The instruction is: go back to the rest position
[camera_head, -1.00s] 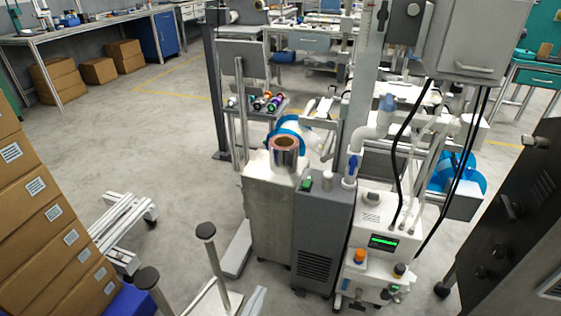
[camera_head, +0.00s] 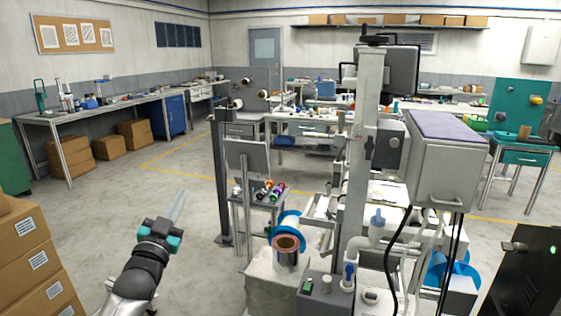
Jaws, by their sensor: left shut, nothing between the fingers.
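My left gripper (camera_head: 178,207) is raised in the lower left of the head view, its arm coming in from the bottom edge. Its pale fingers are together with nothing between them, pointing up and slightly right. A copper-coloured film reel (camera_head: 287,258) sits on the machine at lower centre, with a blue-rimmed reel (camera_head: 290,222) just behind it. The left gripper is well to the left of both reels and apart from them. My right gripper is not in view.
A tall grey machine column (camera_head: 364,160) with a grey box (camera_head: 447,165) stands right of centre. Stacked cardboard boxes (camera_head: 28,255) are at the left edge. A small rack (camera_head: 265,192) holds several coloured spools. Open floor lies around the left gripper.

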